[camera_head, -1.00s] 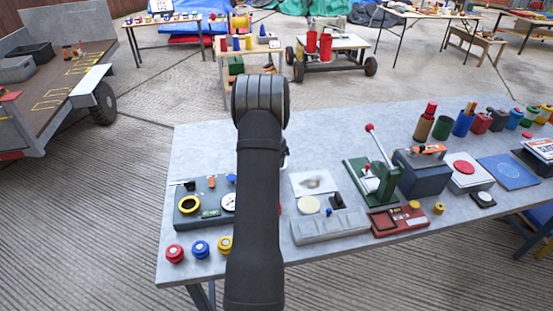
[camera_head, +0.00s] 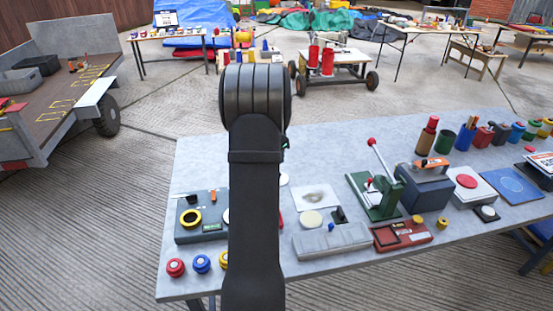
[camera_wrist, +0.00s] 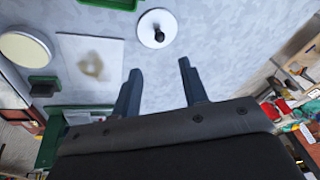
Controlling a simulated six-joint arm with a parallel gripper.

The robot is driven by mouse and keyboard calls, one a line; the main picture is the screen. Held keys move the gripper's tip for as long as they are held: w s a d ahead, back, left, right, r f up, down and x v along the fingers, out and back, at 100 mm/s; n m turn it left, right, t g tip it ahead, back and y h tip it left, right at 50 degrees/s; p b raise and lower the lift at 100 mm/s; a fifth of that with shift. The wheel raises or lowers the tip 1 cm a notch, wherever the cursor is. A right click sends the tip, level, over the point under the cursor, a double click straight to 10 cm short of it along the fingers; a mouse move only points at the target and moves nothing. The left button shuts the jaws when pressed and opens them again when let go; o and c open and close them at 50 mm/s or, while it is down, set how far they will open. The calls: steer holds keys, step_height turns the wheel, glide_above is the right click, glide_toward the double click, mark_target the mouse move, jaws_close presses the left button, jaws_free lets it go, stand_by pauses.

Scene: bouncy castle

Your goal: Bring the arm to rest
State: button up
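My gripper (camera_wrist: 160,90) shows in the wrist view with its two dark fingers apart and nothing between them. It hangs over the grey table, with a white disc with a black knob (camera_wrist: 157,28) beyond the fingertips. In the head view my arm's dark links rise in front of the table (camera_head: 330,150) and hide the gripper.
Right of the arm stand a green lever press (camera_head: 378,200), a dark box with an orange tool (camera_head: 425,185), a red-button box (camera_head: 467,184) and several coloured cups. Left are a grey panel with a yellow ring (camera_head: 200,217) and round buttons (camera_head: 175,267). The table's back left is bare.

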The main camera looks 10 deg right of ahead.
stand_by(0.3)
steer(key=x, duration=1.2)
steer(key=shift+f, duration=0.3)
step_height(320, 180, up, 3)
steer(key=shift+r, duration=0.6)
